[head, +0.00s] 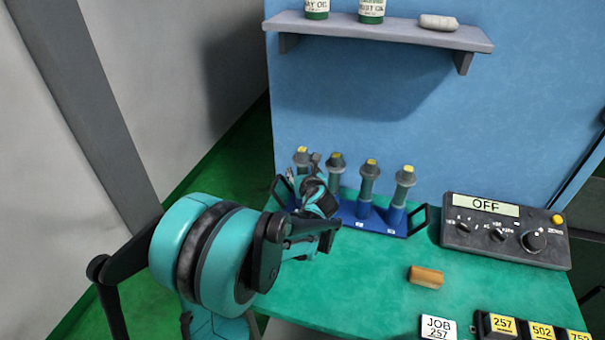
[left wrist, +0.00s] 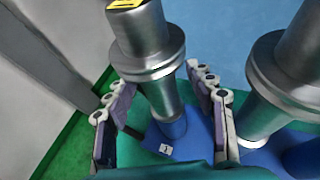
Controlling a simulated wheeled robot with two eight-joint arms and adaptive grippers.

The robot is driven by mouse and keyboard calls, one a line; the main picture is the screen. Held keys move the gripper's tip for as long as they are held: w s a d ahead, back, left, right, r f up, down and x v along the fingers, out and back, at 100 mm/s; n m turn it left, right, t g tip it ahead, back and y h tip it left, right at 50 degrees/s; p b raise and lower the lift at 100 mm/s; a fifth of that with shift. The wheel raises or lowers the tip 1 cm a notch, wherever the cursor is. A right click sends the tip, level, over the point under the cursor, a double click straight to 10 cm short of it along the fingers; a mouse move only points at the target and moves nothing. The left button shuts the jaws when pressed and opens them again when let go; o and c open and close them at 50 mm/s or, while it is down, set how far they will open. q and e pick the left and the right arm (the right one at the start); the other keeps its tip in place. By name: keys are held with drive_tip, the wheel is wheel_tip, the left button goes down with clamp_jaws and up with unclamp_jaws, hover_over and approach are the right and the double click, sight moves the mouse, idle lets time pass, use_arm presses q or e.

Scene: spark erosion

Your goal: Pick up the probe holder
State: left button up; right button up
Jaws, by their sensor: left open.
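Several similar grey holders with yellow-marked tops stand upright in a blue rack (head: 390,226) at the back of the green table. I cannot tell by looks which is the probe holder. My left gripper (head: 304,174) is at the rack's left end, partly hiding the leftmost holder (head: 301,156). In the left wrist view, the open left gripper (left wrist: 160,98) has one finger on each side of this holder (left wrist: 151,60), below its wide collar. Gaps show beside its shaft, so the fingers seem not to touch it. My right gripper is not in view.
Another holder (left wrist: 290,70) stands close to the right finger. A control box (head: 505,232) reading OFF sits at the right. A shelf (head: 390,31) is on the blue wall above.

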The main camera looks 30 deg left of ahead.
sight(303, 150)
use_arm(q)
clamp_jaws()
drive_tip(key=shift+r, duration=0.1)
wheel_tip(303, 150, up, 10)
drive_tip(key=p, duration=0.4)
drive_tip(key=shift+p, duration=0.3)
idle(0.5)
